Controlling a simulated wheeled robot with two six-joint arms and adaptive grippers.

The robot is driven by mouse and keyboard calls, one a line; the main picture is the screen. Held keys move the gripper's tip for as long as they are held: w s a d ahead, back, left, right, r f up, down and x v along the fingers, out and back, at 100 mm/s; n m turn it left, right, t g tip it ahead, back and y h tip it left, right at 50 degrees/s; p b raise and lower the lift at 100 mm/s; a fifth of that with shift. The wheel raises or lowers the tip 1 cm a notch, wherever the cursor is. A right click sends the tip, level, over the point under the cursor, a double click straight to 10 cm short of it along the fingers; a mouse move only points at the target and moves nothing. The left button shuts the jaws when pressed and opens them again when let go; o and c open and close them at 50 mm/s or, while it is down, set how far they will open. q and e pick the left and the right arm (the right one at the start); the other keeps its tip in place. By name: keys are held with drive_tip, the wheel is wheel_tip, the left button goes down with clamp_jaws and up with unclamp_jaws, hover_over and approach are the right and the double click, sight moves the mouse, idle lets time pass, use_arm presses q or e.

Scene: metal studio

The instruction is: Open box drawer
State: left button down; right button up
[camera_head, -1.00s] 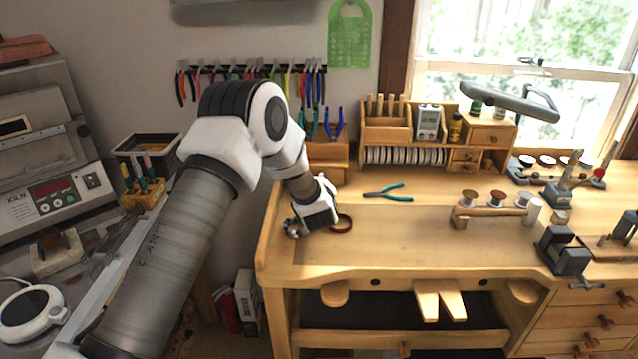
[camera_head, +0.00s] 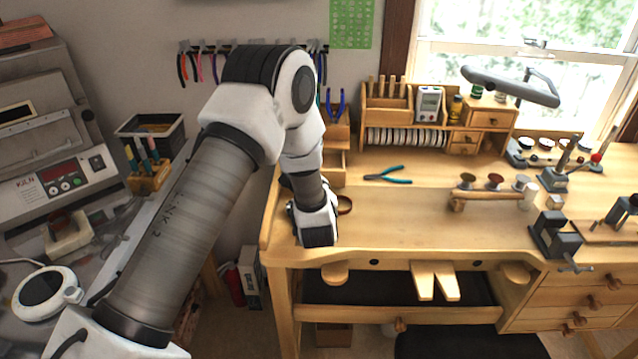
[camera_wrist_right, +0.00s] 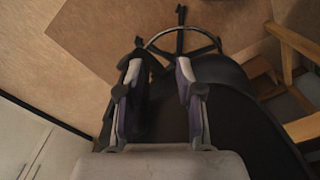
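A wooden box (camera_head: 340,138) stands at the back left of the workbench, partly hidden behind my left arm. Its lower front shows a light wooden, drawer-like part (camera_head: 334,164); how far out this stands is hard to tell. My left gripper (camera_head: 316,238) hangs over the bench's front left corner, in front of the box and apart from it. Its fingertips are too hidden to show whether it is open. My right gripper (camera_wrist_right: 158,78) shows in the right wrist view with its two fingers apart and nothing between them.
A brown ring (camera_head: 344,204) lies beside my left gripper. Teal-handled pliers (camera_head: 388,175) and a wooden organizer with small drawers (camera_head: 492,119) are farther right. A black stool (camera_wrist_right: 245,125) is below my right gripper.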

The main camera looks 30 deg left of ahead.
use_arm(q)
drive_tip(key=c, duration=1.1)
unclamp_jaws()
drive_tip(key=shift+f, duration=0.1)
